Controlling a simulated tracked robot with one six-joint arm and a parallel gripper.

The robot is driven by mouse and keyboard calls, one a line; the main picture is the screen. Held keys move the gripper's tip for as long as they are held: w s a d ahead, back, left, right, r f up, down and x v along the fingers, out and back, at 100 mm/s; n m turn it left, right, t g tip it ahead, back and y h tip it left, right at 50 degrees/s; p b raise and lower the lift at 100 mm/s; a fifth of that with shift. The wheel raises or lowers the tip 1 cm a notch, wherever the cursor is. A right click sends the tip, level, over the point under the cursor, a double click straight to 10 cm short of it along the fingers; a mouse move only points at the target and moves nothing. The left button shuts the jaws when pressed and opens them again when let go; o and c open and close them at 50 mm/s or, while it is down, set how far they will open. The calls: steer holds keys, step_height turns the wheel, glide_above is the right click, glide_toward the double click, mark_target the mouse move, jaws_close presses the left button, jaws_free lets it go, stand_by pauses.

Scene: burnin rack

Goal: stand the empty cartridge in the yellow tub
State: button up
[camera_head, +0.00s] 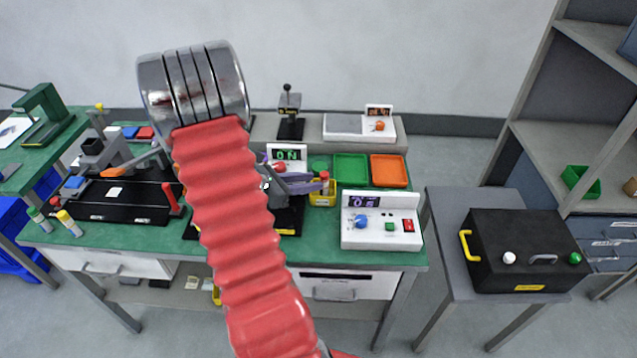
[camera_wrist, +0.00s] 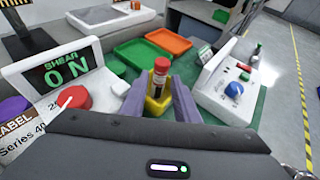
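A red-capped cartridge (camera_wrist: 160,77) stands upright in the yellow tub (camera_wrist: 154,112) in the wrist view. In the head view, the cartridge's red cap (camera_head: 324,175) shows above the yellow tub (camera_head: 322,200) at the middle of the green bench. My gripper (camera_wrist: 161,88) has its two purple fingers on either side of the cartridge, with narrow gaps showing, so it looks open. In the head view my arm hides much of the gripper (camera_head: 312,184). The cartridge's lower end is hidden inside the tub.
Green (camera_head: 350,170) and orange (camera_head: 389,171) trays lie behind the tub. A white device with a blue knob (camera_head: 380,222) stands to its right, and an "ON" display unit (camera_head: 287,156) to its left. More cartridges (camera_head: 69,223) stand at the bench's left end.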

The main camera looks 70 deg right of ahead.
steer(key=v, duration=0.6)
steer(key=shift+w+r, duration=0.1)
steer(key=shift+w, duration=0.05)
steer(key=shift+a, duration=0.1)
stand_by(0.6)
steer(key=w+a+r+m+t+y, duration=0.3)
steer(key=a+r+t, duration=0.1)
steer(key=a, duration=1.1)
steer(key=w+a+r+m+t+y, duration=0.3)
steer(key=a+r, duration=0.4)
steer(key=a, duration=0.9)
steer(key=w+a+r+m+t+y, duration=0.3)
steer(key=a+t, duration=0.4)
steer(key=a, duration=0.9)
step_height(320, 180, up, 2)
steer(key=shift+w+r+m+y, duration=0.2)
steer(key=shift+w+m+y, duration=0.2)
steer(key=shift+w+y, duration=0.25)
